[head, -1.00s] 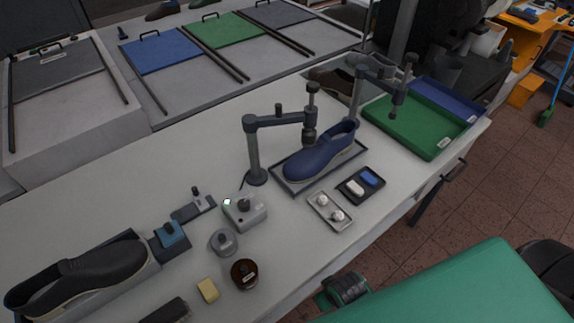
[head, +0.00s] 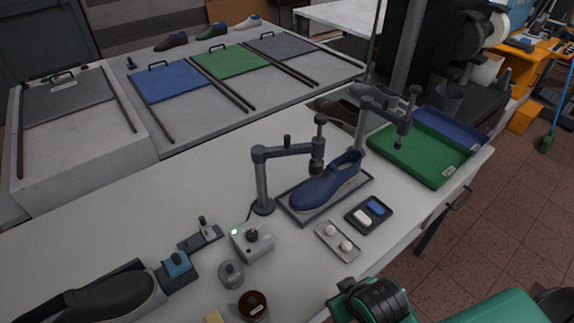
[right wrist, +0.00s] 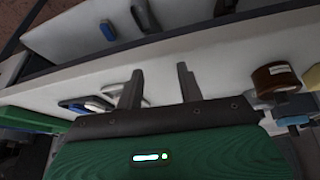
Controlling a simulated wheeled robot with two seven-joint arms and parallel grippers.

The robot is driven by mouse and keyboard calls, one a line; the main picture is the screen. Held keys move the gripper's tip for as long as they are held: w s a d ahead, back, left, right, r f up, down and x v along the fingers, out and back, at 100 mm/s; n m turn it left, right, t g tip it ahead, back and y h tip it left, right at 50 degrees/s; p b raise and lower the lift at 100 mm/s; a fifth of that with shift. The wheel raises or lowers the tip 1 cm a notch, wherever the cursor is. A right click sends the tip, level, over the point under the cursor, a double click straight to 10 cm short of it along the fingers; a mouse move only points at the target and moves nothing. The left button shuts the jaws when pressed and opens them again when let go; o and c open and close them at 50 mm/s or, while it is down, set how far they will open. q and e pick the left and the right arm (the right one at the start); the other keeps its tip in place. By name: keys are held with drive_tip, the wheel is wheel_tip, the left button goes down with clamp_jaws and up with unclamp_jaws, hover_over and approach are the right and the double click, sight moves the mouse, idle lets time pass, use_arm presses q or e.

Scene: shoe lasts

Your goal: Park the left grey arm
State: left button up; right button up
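The left grey arm (head: 289,149) stands on a post left of the blue shoe (head: 326,187). Its bar reaches right, and its vertical rod ends over the shoe, close to its opening; I cannot tell whether it touches. A second grey arm (head: 385,105) stands behind the shoe, its bar reaching right toward the green tray. My right gripper shows in the right wrist view (right wrist: 158,85), fingers apart with nothing between them. In the head view, my right arm's dark wrist is at the bottom, beyond the table's front edge. My left gripper is out of view.
A control box (head: 252,243) with a lit lamp stands left of the shoe. Small trays (head: 338,241) sit in front of the shoe. A green tray (head: 425,155) is at the right end. A black shoe (head: 105,297) lies front left. The table's back left is clear.

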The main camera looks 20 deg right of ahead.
drive_tip(key=w+a+r+t, duration=0.1)
drive_tip(key=w, duration=0.2)
drive_tip(key=w+a+r+t, duration=0.1)
drive_tip(key=w, duration=0.2)
drive_tip(key=w+a+r+n+t, duration=0.1)
drive_tip(key=w, duration=0.2)
drive_tip(key=shift+r, duration=0.25)
drive_tip(key=w+a+r+n+t+y, duration=0.3)
drive_tip(key=w+a+r+t, duration=0.45)
drive_tip(key=w+r, duration=0.4)
drive_tip(key=w+a+r+n+t+y, duration=0.2)
drive_tip(key=w+a+r+n+y, duration=0.2)
drive_tip(key=a+r+n+y, duration=0.6)
drive_tip(key=s+a+r+n+g+y, duration=0.4)
drive_tip(key=a+r+n+g+y, duration=0.45)
drive_tip(key=a+n+g, duration=0.55)
drive_tip(key=n+g+h, duration=0.4)
drive_tip(key=n+h, duration=0.5)
drive_tip(key=h, duration=1.3)
approach(287, 136)
wheel_tip(287, 136, down, 10)
drive_tip(key=p, duration=0.5)
drive_tip(key=shift+s+d+f, duration=0.1)
drive_tip(key=shift+s+d, duration=0.05)
drive_tip(key=shift+d, duration=0.05)
